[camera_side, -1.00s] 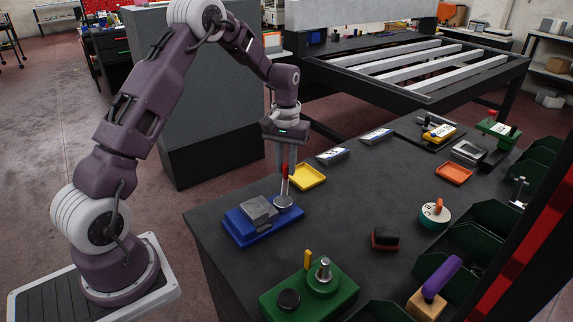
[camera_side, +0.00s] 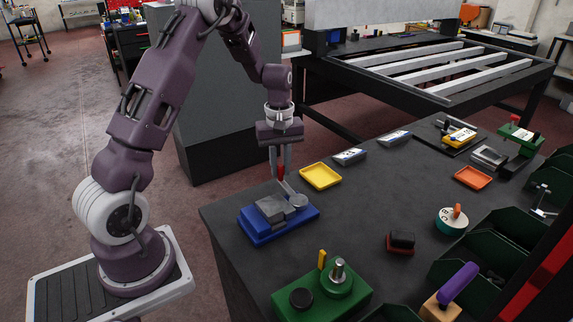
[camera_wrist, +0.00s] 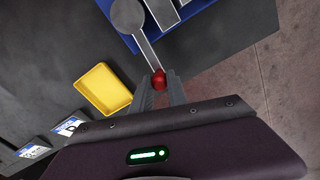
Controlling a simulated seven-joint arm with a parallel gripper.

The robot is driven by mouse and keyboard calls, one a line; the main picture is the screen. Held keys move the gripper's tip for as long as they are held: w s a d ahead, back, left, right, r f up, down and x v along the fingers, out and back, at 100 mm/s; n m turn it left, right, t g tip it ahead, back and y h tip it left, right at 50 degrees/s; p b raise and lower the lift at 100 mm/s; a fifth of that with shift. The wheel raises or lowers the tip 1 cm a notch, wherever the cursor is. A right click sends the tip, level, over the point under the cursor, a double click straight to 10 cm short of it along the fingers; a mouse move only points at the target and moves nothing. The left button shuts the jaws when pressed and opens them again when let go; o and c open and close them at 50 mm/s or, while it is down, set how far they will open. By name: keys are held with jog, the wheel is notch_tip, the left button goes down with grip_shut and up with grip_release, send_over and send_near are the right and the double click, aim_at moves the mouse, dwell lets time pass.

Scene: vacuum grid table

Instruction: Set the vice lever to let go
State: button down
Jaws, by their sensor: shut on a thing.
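The vice has a blue base (camera_side: 262,237) with grey metal jaw blocks (camera_side: 271,207) on top, near the bench's left edge. Its lever (camera_side: 289,188) runs from a round grey pivot (camera_side: 299,201) up and left to a red knob (camera_side: 281,172). My gripper (camera_side: 281,168) is shut on the red knob. In the wrist view the red knob (camera_wrist: 159,79) sits between the fingertips, and the lever leads to the pivot disc (camera_wrist: 128,15). The vice is partly cut off in the wrist view.
A yellow tray (camera_side: 320,176) lies just right of my gripper. A green fixture (camera_side: 322,296) with a yellow peg stands in front. A dark red-based block (camera_side: 401,242) lies to the right. The middle of the bench is clear.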

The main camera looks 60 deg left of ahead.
jog(key=shift+s+n, duration=0.4)
jog(key=shift+n, duration=0.1)
jog(key=c, duration=1.3)
grip_release()
jog(key=shift+s, duration=0.1)
